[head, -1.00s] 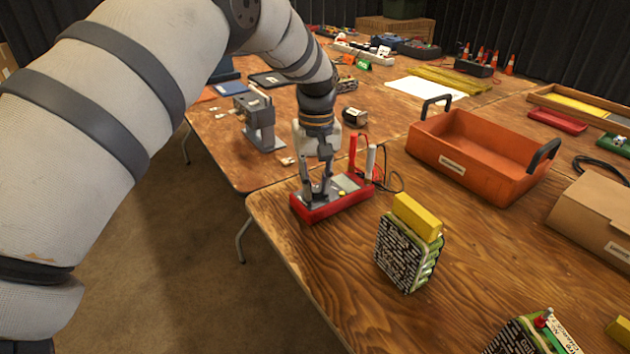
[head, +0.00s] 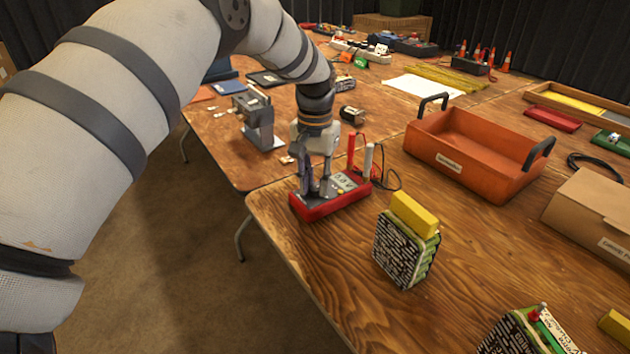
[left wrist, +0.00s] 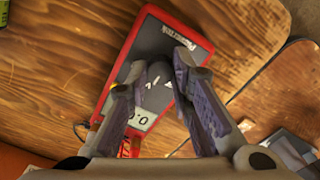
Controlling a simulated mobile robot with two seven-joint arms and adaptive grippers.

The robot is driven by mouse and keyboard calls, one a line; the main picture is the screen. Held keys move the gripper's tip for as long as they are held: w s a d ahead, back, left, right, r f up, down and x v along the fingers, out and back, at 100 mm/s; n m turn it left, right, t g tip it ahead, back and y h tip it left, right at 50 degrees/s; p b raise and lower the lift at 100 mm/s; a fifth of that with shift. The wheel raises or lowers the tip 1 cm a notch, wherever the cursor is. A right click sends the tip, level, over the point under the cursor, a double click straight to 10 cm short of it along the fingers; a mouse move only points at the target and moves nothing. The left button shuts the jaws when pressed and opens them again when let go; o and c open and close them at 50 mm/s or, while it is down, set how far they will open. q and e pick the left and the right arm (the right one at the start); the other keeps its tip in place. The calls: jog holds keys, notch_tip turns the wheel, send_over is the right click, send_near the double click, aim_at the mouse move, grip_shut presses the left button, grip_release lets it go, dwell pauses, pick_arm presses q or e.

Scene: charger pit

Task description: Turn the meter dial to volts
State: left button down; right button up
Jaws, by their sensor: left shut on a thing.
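The red meter (head: 322,209) with a dark face lies on the wooden table near its left edge. In the left wrist view the meter (left wrist: 193,37) shows its label, white dial marks and a lit display (left wrist: 141,118) with digits. The display also shows in the head view (head: 345,181). My left gripper (head: 317,190) points down over the meter. In the left wrist view its fingers (left wrist: 155,68) are shut on the dark dial (left wrist: 154,74), one on each side. The fingers hide part of the dial, and I cannot read its exact setting. My right gripper is out of view.
Red and white probes (head: 369,162) stand at the meter's far end, with cables beside them. A patterned block with a yellow top (head: 414,214) stands to the right. An orange tray (head: 470,160) lies beyond. A grey device (head: 256,122) stands behind on the left.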

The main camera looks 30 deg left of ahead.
aim_at(315, 188)
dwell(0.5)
pick_arm(q)
jog(key=c, duration=1.4)
grip_release()
notch_tip(315, 188, up, 12)
